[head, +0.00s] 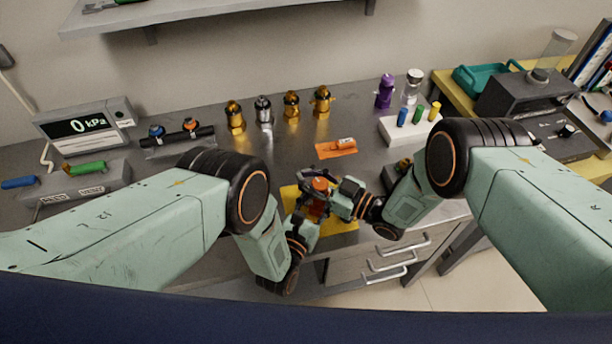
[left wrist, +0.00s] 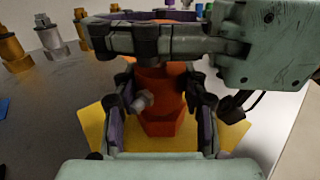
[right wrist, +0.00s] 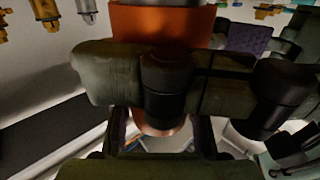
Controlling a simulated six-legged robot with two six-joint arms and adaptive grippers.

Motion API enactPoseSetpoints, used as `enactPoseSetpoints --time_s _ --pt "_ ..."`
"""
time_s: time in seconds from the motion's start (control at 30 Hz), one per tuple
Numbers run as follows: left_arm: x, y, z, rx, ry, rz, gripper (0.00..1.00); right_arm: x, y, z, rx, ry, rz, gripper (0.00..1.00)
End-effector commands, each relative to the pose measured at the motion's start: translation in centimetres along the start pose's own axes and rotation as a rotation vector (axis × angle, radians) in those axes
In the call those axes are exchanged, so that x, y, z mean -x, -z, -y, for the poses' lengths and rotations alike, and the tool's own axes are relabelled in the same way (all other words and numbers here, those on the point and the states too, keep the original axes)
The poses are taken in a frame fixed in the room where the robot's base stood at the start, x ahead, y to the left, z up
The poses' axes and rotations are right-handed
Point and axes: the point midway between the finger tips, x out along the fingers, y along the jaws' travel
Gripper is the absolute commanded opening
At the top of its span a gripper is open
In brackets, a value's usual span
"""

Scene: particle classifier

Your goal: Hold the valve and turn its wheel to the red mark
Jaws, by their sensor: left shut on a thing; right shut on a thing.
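The valve has an orange-red body (left wrist: 165,110) with a hexagonal lower part and a grey bolt on its side. It is roughly upright over the yellow mat (head: 345,222); whether it touches the mat is unclear. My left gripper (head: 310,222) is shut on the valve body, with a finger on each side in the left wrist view. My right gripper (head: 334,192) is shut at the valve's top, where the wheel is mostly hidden. An orange part of the valve (right wrist: 160,25) shows large in the right wrist view. I cannot make out the red mark.
Several brass and steel fittings (head: 264,112) stand behind on the grey bench. An orange plate (head: 336,150) and a white block with coloured pegs (head: 405,132) lie behind the grippers. Drawer handles (head: 395,262) are in front.

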Motion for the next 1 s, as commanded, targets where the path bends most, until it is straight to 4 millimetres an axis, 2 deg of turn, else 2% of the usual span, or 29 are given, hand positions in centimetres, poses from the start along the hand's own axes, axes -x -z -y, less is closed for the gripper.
enactPoseSetpoints --time_s 0.03,0.37,1.0 --pt "-0.1 0.0 -0.5 -0.001 -0.010 0.000 0.00 0.1 0.0 0.0 -0.003 -0.010 -0.002 0.00" --pt "-0.1 0.0 -0.5 0.000 -0.012 0.000 0.00 0.1 0.1 -0.2 -0.004 -0.074 -0.004 0.00" --pt "-0.1 0.0 -0.5 -0.002 -0.012 -0.001 0.00 0.4 0.0 -1.5 -0.002 -0.444 -0.001 0.00"
